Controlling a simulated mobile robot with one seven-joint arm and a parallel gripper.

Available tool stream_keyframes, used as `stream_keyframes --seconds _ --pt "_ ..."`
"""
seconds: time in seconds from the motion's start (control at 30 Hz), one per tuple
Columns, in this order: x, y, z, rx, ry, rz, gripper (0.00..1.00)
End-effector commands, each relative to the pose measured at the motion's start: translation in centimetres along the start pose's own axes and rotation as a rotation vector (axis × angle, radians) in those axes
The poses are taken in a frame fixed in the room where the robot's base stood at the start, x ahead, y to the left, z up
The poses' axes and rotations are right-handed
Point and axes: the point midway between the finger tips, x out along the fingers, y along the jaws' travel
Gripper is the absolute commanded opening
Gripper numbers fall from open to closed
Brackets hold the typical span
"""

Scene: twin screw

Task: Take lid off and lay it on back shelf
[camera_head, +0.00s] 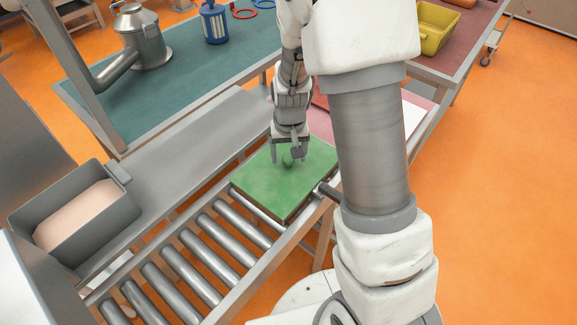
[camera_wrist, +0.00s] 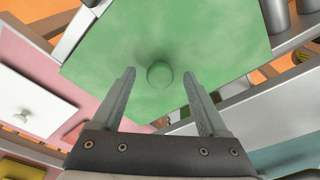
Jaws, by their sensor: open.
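The lid is a flat green square panel (camera_head: 290,180) with a small round green knob (camera_head: 288,159) on it. It lies at the far end of the roller conveyor, and what is beneath it is hidden. My gripper (camera_head: 289,155) is above the lid, around or just over the knob. In the wrist view my gripper (camera_wrist: 162,90) is open, with one finger on each side of the knob (camera_wrist: 159,75) and a gap on both sides. The green lid (camera_wrist: 210,35) also fills the middle of that view. I cannot tell which surface is the back shelf; a long grey shelf (camera_head: 190,150) runs behind the rollers.
A grey bin (camera_head: 118,203) with pinkish contents stands on the left. A teal table (camera_head: 175,95) at the back holds a metal can (camera_head: 143,40) and a blue canister (camera_head: 214,24). A white panel with a knob (camera_wrist: 30,95) lies beyond the lid. The grey shelf's middle is clear.

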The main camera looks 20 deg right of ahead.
Motion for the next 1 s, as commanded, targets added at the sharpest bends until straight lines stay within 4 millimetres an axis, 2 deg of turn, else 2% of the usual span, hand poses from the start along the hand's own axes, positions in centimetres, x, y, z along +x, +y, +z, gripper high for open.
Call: stream_keyframes --seconds 0.17,0.5,0.6,1.0 --pt "-0.04 -0.01 -0.02 0.000 0.001 0.000 0.75" --pt "-0.06 -0.01 -0.02 0.000 0.000 0.000 0.14" --pt "-0.07 -0.01 -0.02 0.000 0.000 0.000 0.00" --pt "-0.09 -0.01 -0.04 0.000 0.001 0.000 0.00"
